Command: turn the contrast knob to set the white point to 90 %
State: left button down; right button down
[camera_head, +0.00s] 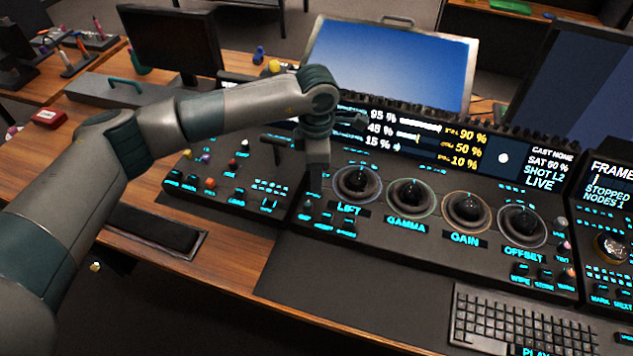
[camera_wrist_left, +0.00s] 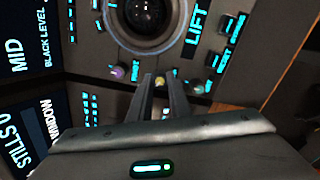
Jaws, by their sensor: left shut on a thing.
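My left gripper (camera_head: 315,182) points down at the panel beside the left trackball (camera_head: 357,183). In the left wrist view my gripper (camera_wrist_left: 160,82) has its fingertips closed around a small yellowish knob, the contrast knob (camera_wrist_left: 160,80); its label is too small to read. The display strip (camera_head: 430,135) shows 95 %, 48 % and 15 % in white beside yellow 90 %, 50 % and 10 %. My right gripper is not in view.
The LIFT trackball ring (camera_wrist_left: 150,18) lies just beyond. A keyboard (camera_head: 520,322) sits at the front right. Monitors stand behind the panel.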

pick_arm(q)
jog(key=n+b, duration=0.4)
jog(key=n, duration=0.1)
jog(key=shift+f, duration=0.15)
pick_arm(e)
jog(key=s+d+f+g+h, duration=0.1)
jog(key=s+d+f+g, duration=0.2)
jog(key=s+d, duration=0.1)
pick_arm(q)
jog(key=n+b, duration=0.3)
jog(key=n, duration=0.1)
jog(key=n+b, duration=0.1)
jog(key=n, duration=0.2)
jog(key=shift+n+b, duration=0.3)
jog(key=shift+b, duration=0.1)
jog(key=shift+r+n, duration=0.25)
jog(key=shift+n, duration=0.25)
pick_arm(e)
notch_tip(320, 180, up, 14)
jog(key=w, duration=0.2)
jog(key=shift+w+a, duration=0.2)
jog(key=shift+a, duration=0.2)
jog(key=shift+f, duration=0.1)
pick_arm(q)
jog(key=c, duration=1.6)
grip_release()
jog(key=shift+c, duration=0.2)
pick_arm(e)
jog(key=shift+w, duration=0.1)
